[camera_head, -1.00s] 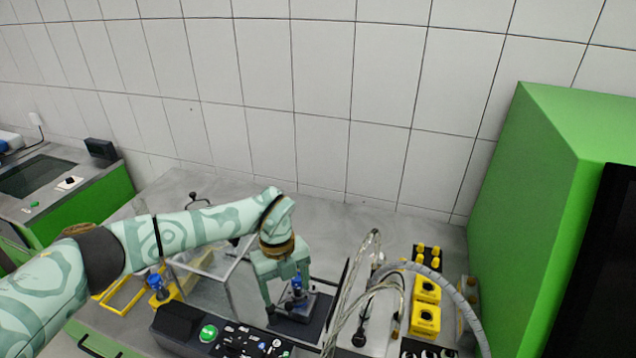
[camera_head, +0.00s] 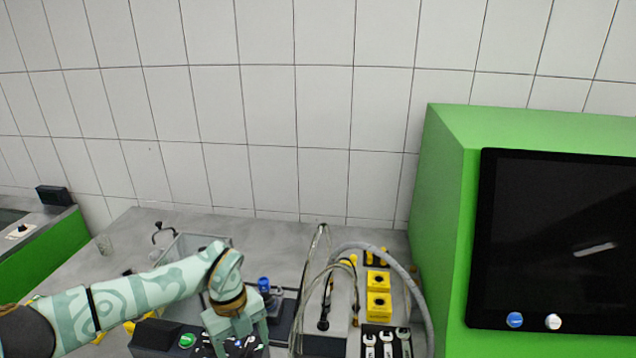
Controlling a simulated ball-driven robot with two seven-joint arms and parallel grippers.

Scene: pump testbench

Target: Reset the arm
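My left arm, pale green with darker swirls, comes in from the left. My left gripper (camera_head: 243,345) points down at the front of the bench, in front of the control box with the green button (camera_head: 187,340). Its two fingers stand apart, and I see nothing held between them; the fingertips are at the lower picture edge. The blue-topped pump part (camera_head: 264,285) stands upright on its dark base, behind and right of the gripper, apart from it. My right gripper is not in view.
A clear box (camera_head: 180,247) stands behind my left forearm. Hoses and cables (camera_head: 318,270), yellow blocks (camera_head: 378,292) and wrenches (camera_head: 386,342) are to the right. A green cabinet (camera_head: 445,200) with a dark screen (camera_head: 560,230) fills the right side.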

